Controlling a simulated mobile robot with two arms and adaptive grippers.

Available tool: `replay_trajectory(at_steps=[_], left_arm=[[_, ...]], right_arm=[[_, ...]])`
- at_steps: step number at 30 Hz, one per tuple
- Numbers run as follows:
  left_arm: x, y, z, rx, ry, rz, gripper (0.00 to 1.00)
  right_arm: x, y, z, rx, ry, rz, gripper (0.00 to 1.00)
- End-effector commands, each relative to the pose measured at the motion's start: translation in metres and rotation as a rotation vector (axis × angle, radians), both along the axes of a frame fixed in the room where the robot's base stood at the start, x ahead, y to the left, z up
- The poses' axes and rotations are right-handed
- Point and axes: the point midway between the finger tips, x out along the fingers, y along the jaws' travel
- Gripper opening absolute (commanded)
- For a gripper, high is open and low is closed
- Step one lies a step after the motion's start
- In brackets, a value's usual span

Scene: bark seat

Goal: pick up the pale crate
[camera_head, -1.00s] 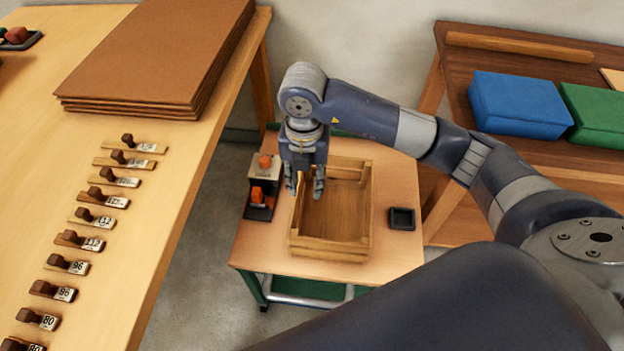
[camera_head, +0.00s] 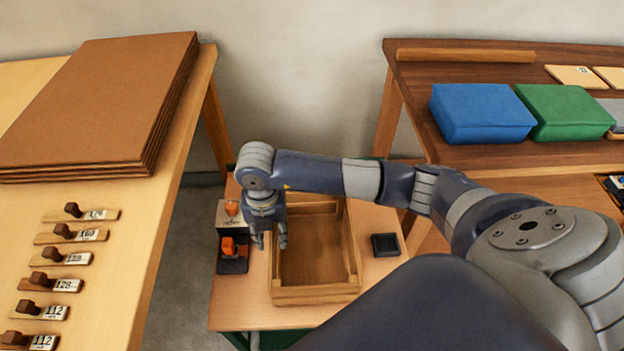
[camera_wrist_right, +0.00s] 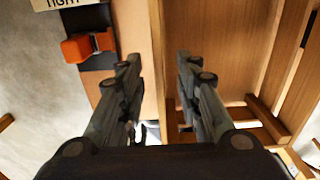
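The pale crate (camera_head: 316,294) is an open, empty-looking wooden box standing upright on a small light-wood table. My right gripper (camera_head: 270,242) points down at the crate's left wall. In the right wrist view the gripper (camera_wrist_right: 159,60) is open, with one finger outside the wall and one over the inside of the crate (camera_wrist_right: 225,60). The top of the left wall runs between the fingers, with a gap visible on both sides. The gripper hides part of that wall in the head view. My left gripper is not in view.
A dark holder with an orange part (camera_head: 232,252) stands close left of the crate. A small black tray (camera_head: 385,245) lies to its right. A bench with brown sheets (camera_head: 100,100) is at left; a shelf with blue (camera_head: 482,112) and green blocks is at right.

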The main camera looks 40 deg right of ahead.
Motion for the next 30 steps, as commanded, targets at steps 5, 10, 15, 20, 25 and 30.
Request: replay_trajectory(at_steps=[5,10,15,20,25,30], left_arm=[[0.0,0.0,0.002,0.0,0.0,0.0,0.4],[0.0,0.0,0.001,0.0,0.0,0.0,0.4],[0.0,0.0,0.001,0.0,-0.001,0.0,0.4],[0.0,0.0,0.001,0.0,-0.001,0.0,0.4],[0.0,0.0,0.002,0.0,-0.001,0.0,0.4],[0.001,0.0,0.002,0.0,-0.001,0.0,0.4]], right_arm=[[0.0,0.0,-0.02,0.001,0.001,-0.002,0.32],[0.0,0.0,-0.023,-0.001,-0.002,0.0,0.32],[0.0,0.0,-0.023,-0.001,-0.001,0.0,0.14],[0.0,0.0,-0.023,-0.001,-0.001,-0.001,0.0],[0.001,0.0,-0.021,-0.001,-0.003,-0.001,0.0],[0.001,0.0,-0.021,-0.001,-0.003,-0.001,0.0]])
